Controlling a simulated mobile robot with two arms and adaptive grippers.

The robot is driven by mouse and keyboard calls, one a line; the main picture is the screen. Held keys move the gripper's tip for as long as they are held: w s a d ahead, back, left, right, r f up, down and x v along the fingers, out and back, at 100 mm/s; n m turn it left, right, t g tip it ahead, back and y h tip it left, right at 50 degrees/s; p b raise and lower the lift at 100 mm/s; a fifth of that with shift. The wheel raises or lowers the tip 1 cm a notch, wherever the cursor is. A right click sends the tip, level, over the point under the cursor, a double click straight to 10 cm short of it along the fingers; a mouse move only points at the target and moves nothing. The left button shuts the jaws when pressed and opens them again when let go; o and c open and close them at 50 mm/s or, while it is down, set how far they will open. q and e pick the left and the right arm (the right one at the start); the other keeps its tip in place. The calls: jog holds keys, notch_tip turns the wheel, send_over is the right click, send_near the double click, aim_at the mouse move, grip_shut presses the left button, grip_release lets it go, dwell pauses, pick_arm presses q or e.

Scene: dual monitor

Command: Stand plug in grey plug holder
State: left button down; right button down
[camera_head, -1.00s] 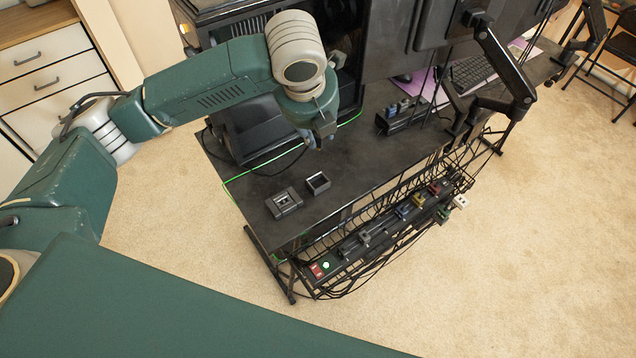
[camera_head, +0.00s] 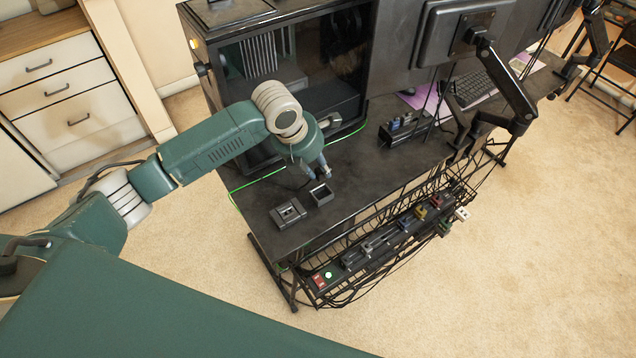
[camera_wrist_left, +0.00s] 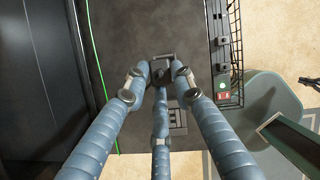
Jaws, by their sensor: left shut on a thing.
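My left gripper (camera_head: 318,174) is just above or at the back edge of a small open-topped square box (camera_head: 322,195) on the black desk. A flatter dark grey block (camera_head: 288,213) with a recess in its top sits to the box's left; it also shows in the left wrist view (camera_wrist_left: 178,119). I cannot tell for sure which of the two is the grey plug holder. In the left wrist view the gripper's fingers (camera_wrist_left: 158,80) close around a small dark thing (camera_wrist_left: 161,74), likely the plug, mostly hidden. Whether it touches the box is unclear. My right gripper is not in view.
A large black computer case (camera_head: 290,75) stands behind the gripper. A power strip (camera_head: 365,252) with several plugs lies in a wire tray along the desk's front edge. A dark rack (camera_head: 405,130) and monitor arms (camera_head: 505,85) are to the right. A green cable (camera_head: 245,184) crosses the desk.

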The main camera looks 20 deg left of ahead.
pick_arm(q)
jog(key=shift+f+p, duration=0.35)
jog(key=shift+f, duration=3.45)
jog(key=shift+f, duration=0.1)
jog(key=c, duration=1.4)
grip_release()
jog(key=shift+c, duration=0.2)
jog(key=b+v, duration=0.1)
jog(key=v, duration=1.1)
